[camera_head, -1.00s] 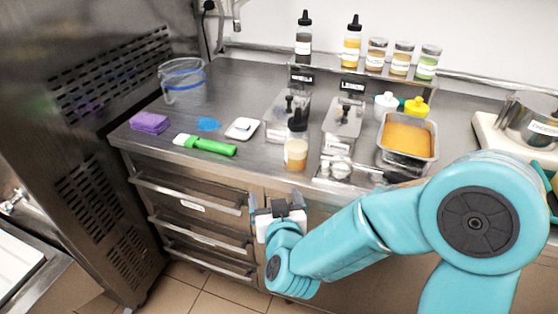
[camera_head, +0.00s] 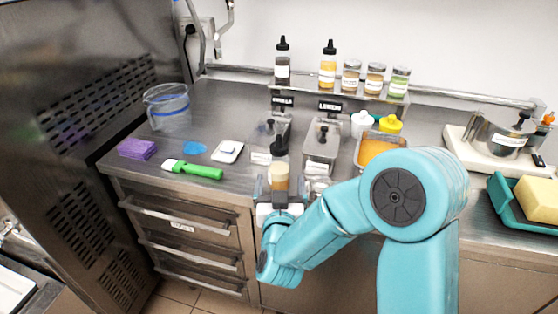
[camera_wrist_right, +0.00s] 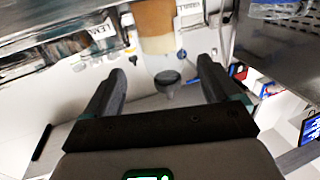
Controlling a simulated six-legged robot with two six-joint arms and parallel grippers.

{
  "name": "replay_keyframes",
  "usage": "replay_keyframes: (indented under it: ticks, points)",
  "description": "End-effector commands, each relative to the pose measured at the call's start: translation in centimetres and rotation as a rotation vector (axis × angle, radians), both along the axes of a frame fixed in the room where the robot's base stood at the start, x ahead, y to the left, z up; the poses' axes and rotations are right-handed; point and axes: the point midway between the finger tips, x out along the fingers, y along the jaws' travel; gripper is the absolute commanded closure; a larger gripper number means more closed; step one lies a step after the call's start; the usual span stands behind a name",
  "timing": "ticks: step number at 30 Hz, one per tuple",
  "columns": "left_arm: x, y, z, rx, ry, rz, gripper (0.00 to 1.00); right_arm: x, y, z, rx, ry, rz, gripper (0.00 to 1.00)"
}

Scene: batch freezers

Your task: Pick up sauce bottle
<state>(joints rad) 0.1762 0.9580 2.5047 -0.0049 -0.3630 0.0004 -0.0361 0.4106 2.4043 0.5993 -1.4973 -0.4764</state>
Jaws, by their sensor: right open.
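The sauce bottle (camera_head: 280,180) stands near the counter's front edge, with tan sauce in its lower part and a black cap above. In the right wrist view, which is upside down, the bottle (camera_wrist_right: 155,22) shows at top centre, beyond the fingers. My right gripper (camera_head: 280,193) is open and empty, with one finger at each side of the bottle's lower part in the head view. The wrist view shows the open fingers (camera_wrist_right: 161,68) pointing at the bottle, not closed on it. My left gripper is not in view.
Lidded metal containers (camera_head: 321,143) stand close behind and right of the bottle. A green-handled brush (camera_head: 195,170), white scale (camera_head: 228,151), purple sponge (camera_head: 137,149) and clear jug (camera_head: 168,108) lie left. Other bottles (camera_head: 328,68) stand on the rear shelf.

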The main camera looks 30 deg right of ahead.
Motion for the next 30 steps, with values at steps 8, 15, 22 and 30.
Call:
replay_keyframes:
  ticks: [8, 15, 22, 30]
  points:
    - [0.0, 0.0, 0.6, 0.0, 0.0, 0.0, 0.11, 3.1, -2.0, 0.0, -0.001, 0.001, 0.002, 0.11]
    - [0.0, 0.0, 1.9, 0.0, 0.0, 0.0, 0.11, 5.9, -3.7, 0.2, 0.0, 0.001, 0.0, 0.11]
    - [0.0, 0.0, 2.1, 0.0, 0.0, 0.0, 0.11, 7.6, -4.8, 0.0, -0.002, 0.001, 0.003, 0.11]
    - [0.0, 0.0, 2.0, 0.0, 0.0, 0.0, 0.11, 7.6, -4.8, 0.0, -0.002, 0.001, 0.003, 0.4]
